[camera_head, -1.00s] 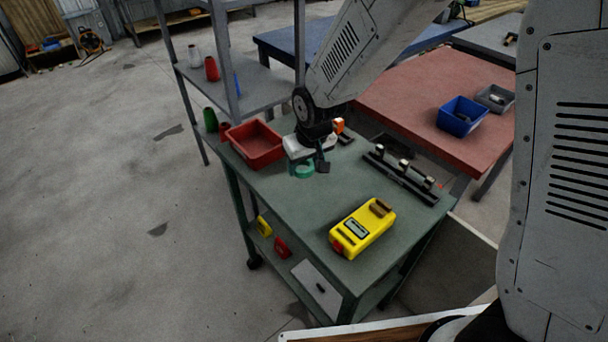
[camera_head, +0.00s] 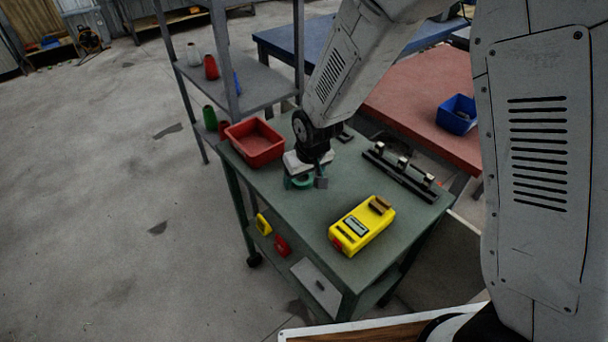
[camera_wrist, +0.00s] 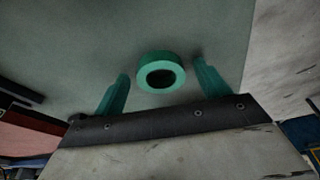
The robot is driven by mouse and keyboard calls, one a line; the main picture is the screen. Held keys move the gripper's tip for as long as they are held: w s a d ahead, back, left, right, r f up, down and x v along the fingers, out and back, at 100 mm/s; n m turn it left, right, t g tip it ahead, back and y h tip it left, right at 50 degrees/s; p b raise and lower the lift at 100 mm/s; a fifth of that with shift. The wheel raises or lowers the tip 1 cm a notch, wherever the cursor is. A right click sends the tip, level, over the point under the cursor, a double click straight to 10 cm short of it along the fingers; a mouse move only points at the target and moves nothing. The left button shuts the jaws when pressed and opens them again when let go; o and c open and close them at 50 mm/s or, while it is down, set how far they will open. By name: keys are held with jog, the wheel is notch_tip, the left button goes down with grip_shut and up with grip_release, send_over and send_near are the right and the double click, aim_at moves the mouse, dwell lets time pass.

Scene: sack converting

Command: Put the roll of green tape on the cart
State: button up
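The roll of green tape (camera_wrist: 160,58) is a short ring with a dark hole, seen in the wrist view between the two teal fingers of my gripper (camera_wrist: 160,80). A narrow gap shows on each side of it, so the fingers are open around it and apart from it. In the head view my gripper (camera_head: 304,183) is low over the far left part of the green cart (camera_head: 290,212). The tape is partly hidden there by the gripper. Whether it rests on the top is unclear. The cart has a lower shelf and a caster.
On the cart are a red bin (camera_head: 255,142), a black rail fixture (camera_head: 400,174) and a yellow device (camera_head: 362,226). A grey shelf rack (camera_head: 262,88) stands behind. A red-topped table (camera_head: 415,100) with a blue bin (camera_head: 457,114) is beyond. The cart's front left top is clear.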

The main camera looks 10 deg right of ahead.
jog(key=s+d+r+m, duration=0.1)
jog(key=s+d+r, duration=0.3)
jog(key=r, duration=0.5)
jog(key=s+d+r, duration=0.3)
jog(key=d+r, duration=0.2)
jog(key=r, duration=0.5)
jog(key=s+d+r+m, duration=0.1)
jog(key=s+d+r, duration=0.1)
jog(key=s+d, duration=0.2)
jog(key=s+d+r+m+g, duration=0.1)
jog(key=s+d+r, duration=0.2)
jog(key=s, duration=0.7)
jog(key=s+d+r+m+h, duration=0.1)
jog(key=s+d+r, duration=0.1)
jog(key=s+d, duration=0.3)
jog(key=shift+s+r+m+g, duration=0.25)
jog(key=shift+s+m+g, duration=0.05)
jog(key=shift+s, duration=0.9)
jog(key=shift+c, duration=0.3)
